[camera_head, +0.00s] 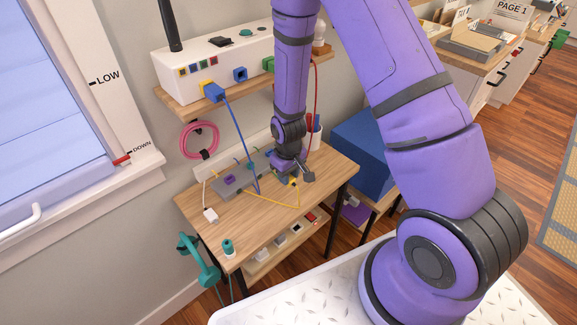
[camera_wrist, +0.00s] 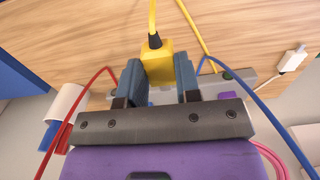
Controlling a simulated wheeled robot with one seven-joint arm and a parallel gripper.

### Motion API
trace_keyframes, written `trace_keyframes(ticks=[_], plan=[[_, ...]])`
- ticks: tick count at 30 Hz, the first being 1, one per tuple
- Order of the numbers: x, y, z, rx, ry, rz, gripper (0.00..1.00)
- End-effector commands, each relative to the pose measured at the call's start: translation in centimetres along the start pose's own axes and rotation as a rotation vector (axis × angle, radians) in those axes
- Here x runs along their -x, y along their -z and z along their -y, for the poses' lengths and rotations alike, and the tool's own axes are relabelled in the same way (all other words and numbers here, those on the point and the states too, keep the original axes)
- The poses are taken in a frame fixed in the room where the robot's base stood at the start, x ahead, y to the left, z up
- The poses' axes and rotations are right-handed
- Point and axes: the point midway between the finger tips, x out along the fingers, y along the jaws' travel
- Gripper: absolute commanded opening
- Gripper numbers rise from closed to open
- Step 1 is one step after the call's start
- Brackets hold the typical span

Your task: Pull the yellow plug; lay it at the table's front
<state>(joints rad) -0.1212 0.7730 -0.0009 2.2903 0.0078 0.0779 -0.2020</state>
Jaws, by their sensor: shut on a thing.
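The yellow plug (camera_wrist: 157,62) sits between the two blue-grey fingers of my gripper (camera_wrist: 159,74) in the wrist view, and the fingers are shut on it. Its yellow cord (camera_wrist: 152,16) leads away at the top. In the head view my gripper (camera_head: 291,172) is low over the right part of the wooden table (camera_head: 250,208), and a bit of the yellow plug (camera_head: 293,182) shows beneath it. I cannot tell whether the yellow plug is still seated in the strip.
A blue cable (camera_head: 240,140) hangs from the white box (camera_head: 215,65) on the shelf above. A blue box (camera_head: 362,150) stands right. The table's front middle is mostly clear.

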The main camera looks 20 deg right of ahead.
Motion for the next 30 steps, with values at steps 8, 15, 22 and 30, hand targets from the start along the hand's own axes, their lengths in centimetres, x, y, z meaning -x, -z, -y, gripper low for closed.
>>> trace_keyframes(ticks=[8,15,22,30], plan=[[-3.5,-0.1,0.0,0.000,0.001,0.002,0.00],[-5.7,-0.1,0.0,0.000,0.000,0.002,0.00],[-6.5,0.0,0.0,-0.001,0.000,0.000,0.00],[-6.6,0.0,0.0,0.000,0.000,0.000,0.00]])
